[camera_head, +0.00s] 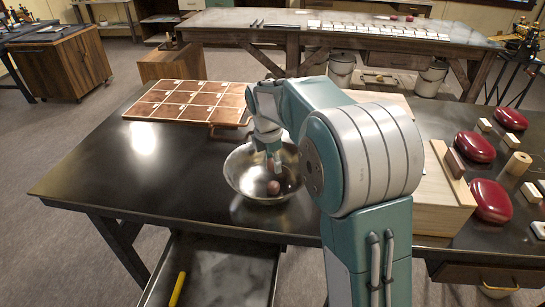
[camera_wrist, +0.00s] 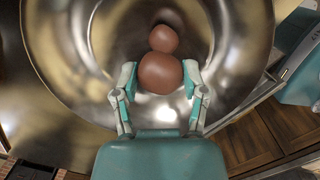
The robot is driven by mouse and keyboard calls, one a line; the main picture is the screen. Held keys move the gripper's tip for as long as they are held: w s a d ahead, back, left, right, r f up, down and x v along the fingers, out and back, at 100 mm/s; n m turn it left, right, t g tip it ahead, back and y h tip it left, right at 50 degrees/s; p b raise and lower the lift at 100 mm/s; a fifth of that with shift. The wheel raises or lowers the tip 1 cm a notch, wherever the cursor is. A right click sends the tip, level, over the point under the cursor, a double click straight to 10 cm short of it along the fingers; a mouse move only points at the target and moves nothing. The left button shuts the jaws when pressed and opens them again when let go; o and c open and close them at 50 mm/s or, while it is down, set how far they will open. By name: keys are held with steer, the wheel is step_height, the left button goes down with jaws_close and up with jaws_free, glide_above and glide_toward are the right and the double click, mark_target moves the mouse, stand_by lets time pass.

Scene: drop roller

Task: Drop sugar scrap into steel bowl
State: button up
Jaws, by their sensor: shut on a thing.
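The steel bowl (camera_head: 240,172) sits on the dark table, and its shiny inside fills much of the wrist view (camera_wrist: 235,60). My gripper (camera_head: 272,168) points down inside the bowl's outline. In the wrist view my gripper (camera_wrist: 161,88) is shut on the sugar scrap (camera_wrist: 161,73), a smooth reddish-brown lump between the fingertips. A smaller brown round shape (camera_wrist: 163,38) shows just beyond it; I cannot tell whether it is a second lump or a reflection. In the head view a brown round shape (camera_head: 273,187) shows below my fingertips.
A copper tray with compartments (camera_head: 190,101) lies behind the bowl at left. To the right are a wooden box (camera_head: 440,212), red oval items (camera_head: 475,146) and small blocks. The table's left part (camera_head: 120,160) is clear.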

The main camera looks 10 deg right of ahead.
mark_target(268, 163)
steer(key=o, duration=1.1)
steer(key=shift+c, duration=0.2)
step_height(268, 163, up, 12)
steer(key=a, duration=0.1)
steer(key=shift+a, duration=0.3)
steer(key=shift+s+f, duration=0.1)
